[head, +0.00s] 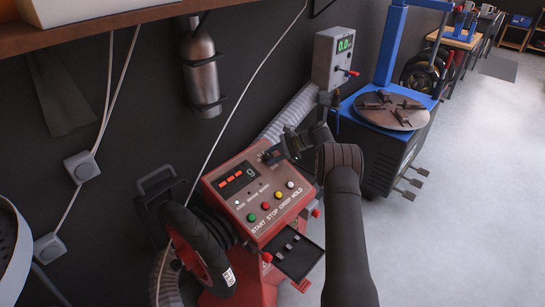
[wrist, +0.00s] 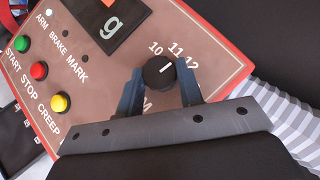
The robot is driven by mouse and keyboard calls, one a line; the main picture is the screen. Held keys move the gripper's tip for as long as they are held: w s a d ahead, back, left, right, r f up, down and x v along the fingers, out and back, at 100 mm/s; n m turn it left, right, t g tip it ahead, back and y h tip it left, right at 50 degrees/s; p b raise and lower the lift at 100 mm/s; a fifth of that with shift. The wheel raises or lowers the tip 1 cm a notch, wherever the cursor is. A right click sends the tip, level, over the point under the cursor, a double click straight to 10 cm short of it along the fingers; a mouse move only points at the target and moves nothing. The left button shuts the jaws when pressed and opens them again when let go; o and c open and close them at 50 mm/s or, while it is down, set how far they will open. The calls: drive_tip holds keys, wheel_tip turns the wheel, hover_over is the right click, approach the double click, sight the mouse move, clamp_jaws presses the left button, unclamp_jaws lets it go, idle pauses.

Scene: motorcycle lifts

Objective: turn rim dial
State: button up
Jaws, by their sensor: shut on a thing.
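The rim dial is a round black knob (wrist: 159,73) with a white pointer line, on the face of a red control panel. In the wrist view the pointer aims up and right, between the printed 10 and 11. More of the scale is hidden behind my gripper. My gripper (wrist: 160,88) has its two blue fingers around the knob, one on each side, shut on it. In the head view my gripper (head: 272,154) is at the top right of the panel, and the knob is hard to make out there.
The red balancer panel (head: 219,185) has a red digit display and several coloured buttons. A tyre (head: 196,245) is mounted at its left. A small black tray (head: 299,258) sticks out below. A tyre changer with a round turntable (head: 391,109) stands to the right. Open floor lies at right.

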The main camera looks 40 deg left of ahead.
drive_tip(key=shift+a+n+g+h, duration=0.1)
drive_tip(key=shift+n+g+h, duration=0.2)
drive_tip(key=shift+n+h, duration=0.7)
drive_tip(key=shift+n, duration=0.6)
drive_tip(key=o, duration=1)
drive_tip(key=shift+c, duration=0.2)
drive_tip(key=shift+r, duration=0.15)
drive_tip(key=shift+r, duration=0.35)
drive_tip(key=r, duration=0.2)
drive_tip(key=d+r, duration=0.1)
drive_tip(key=r, duration=0.1)
drive_tip(key=shift+w, duration=0.25)
drive_tip(key=w+d+r, duration=0.3)
drive_tip(key=d+r, duration=0.3)
drive_tip(key=d, duration=0.4)
drive_tip(key=shift+w, duration=0.15)
